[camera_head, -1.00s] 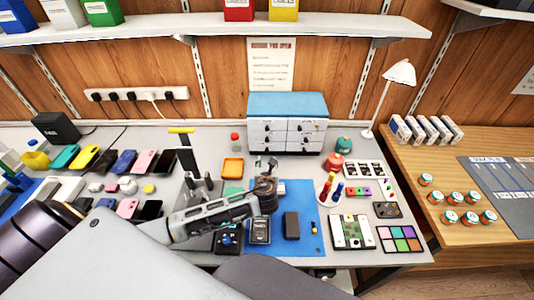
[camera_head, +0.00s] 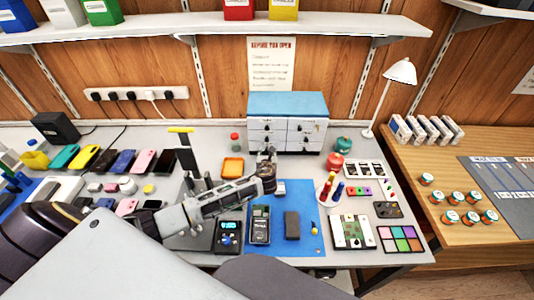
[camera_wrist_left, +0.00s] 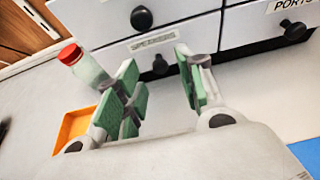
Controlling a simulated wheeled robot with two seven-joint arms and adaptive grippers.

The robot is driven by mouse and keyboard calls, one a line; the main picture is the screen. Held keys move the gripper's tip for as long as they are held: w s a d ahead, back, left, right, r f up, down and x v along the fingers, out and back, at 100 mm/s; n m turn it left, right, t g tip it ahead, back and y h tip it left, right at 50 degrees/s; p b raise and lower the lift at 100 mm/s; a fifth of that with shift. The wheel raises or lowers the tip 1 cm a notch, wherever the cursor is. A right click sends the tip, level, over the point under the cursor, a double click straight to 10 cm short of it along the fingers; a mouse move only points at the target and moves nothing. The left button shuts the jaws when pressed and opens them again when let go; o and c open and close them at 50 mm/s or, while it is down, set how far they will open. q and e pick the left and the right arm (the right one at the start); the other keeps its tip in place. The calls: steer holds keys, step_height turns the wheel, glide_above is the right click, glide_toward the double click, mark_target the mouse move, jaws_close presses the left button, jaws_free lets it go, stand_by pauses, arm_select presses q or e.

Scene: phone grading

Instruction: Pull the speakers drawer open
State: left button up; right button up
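The white drawer cabinet (camera_head: 288,91) with a blue top stands at the back of the desk. The speakers drawer (camera_wrist_left: 112,60) carries a "SPEAKERS" label and a dark round knob (camera_wrist_left: 160,65); it looks shut. In the head view my left gripper partly hides the cabinet's lower left. My left gripper (camera_head: 268,154) is in front of it. In the left wrist view this gripper (camera_wrist_left: 163,85) is open and empty, its green-padded fingers on either side of the knob in the picture. I cannot tell whether they reach around it. My right gripper is out of view.
A clear bottle with a red cap (camera_wrist_left: 78,62) and an orange tray (camera_wrist_left: 72,130) are left of the gripper. A blue mat (camera_head: 275,243) with devices lies in front. A red jar (camera_head: 334,162) and a lamp (camera_head: 400,72) stand to the right.

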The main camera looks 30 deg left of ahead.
arm_select(q)
steer(key=shift+x, duration=1.25)
steer(key=shift+c, duration=0.5)
jaws_close()
